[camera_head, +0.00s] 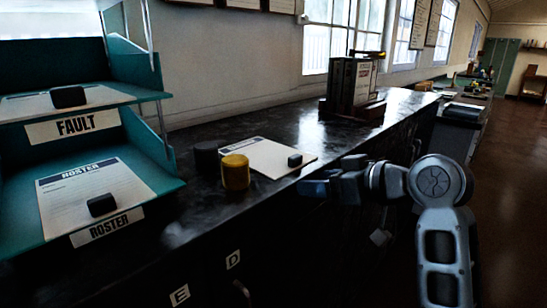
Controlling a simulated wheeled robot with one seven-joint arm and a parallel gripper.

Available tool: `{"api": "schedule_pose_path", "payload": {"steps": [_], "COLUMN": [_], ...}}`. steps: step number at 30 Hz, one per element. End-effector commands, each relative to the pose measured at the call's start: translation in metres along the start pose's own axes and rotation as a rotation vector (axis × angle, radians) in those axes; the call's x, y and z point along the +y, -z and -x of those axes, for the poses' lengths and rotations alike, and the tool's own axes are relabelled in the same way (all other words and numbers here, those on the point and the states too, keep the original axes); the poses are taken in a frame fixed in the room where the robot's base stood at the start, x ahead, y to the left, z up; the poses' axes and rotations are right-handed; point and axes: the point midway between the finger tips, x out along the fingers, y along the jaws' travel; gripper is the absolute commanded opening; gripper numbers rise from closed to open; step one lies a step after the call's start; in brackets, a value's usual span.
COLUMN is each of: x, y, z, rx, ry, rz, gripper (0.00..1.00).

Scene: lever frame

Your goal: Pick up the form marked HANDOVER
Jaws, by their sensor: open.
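No form with a readable HANDOVER heading shows. A white form (262,154) lies on the dark counter, with a small dark block (295,160) on its right end; I cannot read its heading. My gripper (312,188) is open and empty, beside the counter's front edge, to the right of and nearer than this form. It is apart from the block. A form headed ROSTER (95,190) lies in the lower teal tray at the left, with a dark block on it. Another form (30,105) with a dark block lies in the tray labelled FAULT (77,126).
A yellow cylinder (236,173) and a black cylinder (206,160) stand left of the counter form. A rack of binders (351,88) stands farther back on the counter (300,125). Cabinet fronts marked E and D are below. Open floor (505,140) lies at the right.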

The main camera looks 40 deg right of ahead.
Motion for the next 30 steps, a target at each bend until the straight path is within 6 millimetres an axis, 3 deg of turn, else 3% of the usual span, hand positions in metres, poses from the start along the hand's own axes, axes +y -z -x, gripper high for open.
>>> {"api": "schedule_pose_path", "payload": {"steps": [6, 12, 23, 30], "x": [0.018, 0.022, 0.019, 0.018], "y": [0.036, 0.046, 0.05, 0.052], "z": [0.014, 0.018, -0.018, -0.051], "rx": [-0.001, -0.009, -0.009, -0.009], "ry": [0.026, 0.039, 0.042, 0.04], "rz": [0.064, 0.089, 0.091, 0.088], "gripper": [0.66, 0.66, 0.66, 0.66]}}
